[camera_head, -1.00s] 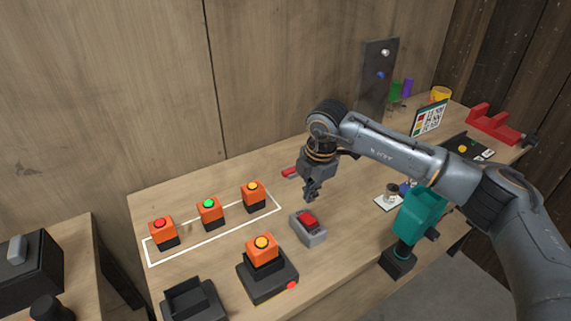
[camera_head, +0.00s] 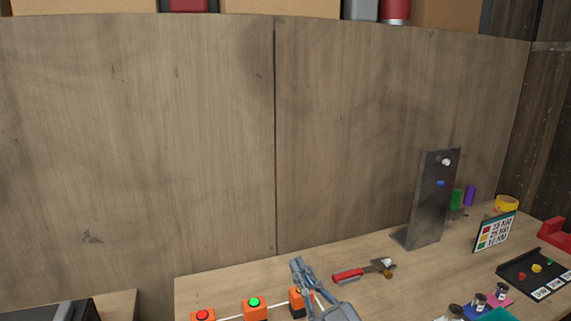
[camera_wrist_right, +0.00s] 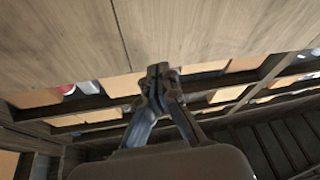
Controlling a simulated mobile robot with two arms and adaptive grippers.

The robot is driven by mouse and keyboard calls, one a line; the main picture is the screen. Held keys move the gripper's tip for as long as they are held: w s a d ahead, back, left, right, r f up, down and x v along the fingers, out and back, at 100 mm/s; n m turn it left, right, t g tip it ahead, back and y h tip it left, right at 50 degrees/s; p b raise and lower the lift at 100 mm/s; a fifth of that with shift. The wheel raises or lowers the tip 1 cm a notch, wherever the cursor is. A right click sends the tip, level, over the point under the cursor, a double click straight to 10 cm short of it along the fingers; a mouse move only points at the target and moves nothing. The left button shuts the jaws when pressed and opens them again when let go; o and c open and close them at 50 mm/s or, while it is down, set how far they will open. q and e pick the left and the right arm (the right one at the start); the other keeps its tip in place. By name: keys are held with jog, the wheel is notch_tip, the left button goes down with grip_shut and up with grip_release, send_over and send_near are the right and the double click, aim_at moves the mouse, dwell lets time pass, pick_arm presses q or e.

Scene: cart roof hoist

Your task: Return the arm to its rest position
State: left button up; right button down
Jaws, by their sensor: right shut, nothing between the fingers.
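My right gripper (camera_head: 298,266) shows at the bottom middle of the head view, pointing up, with its fingers together and nothing between them. In the right wrist view the shut fingers (camera_wrist_right: 158,72) stand against the wood wall and a shelf. In the head view the gripper overlaps the orange box (camera_head: 297,302) at the right end of the row of button boxes. Most of my right arm is below the picture. My left gripper is in neither view.
Boxes with a red button (camera_head: 203,314) and a green button (camera_head: 254,303) sit on the bench. A red-handled tool (camera_head: 350,275) lies right of the gripper. A metal panel (camera_head: 430,200) stands further right, near a sign (camera_head: 494,232). The wood wall (camera_head: 150,130) rises behind.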

jog(key=s+d+f+m+g+h, duration=0.35)
jog(key=d+f+h, duration=0.3)
jog(key=f, duration=0.35)
jog(key=s+d+f+m+g+h, duration=0.3)
jog(key=s+d+f+m+h, duration=0.15)
jog(key=d+f, duration=0.45)
jog(key=s+d+f+g, duration=0.1)
jog(key=s+f+g, duration=0.45)
jog(key=s, duration=0.45)
jog(key=s+d+f+g, duration=0.1)
jog(key=s+f+g, duration=0.4)
jog(key=s, duration=0.5)
notch_tip(320, 180, down, 27)
jog(key=n, duration=0.1)
jog(key=s+d+f+g, duration=0.1)
jog(key=s+d+f, duration=0.2)
jog(key=s+f, duration=1.3)
jog(key=shift+s+f, duration=0.15)
jog(key=shift+s, duration=0.5)
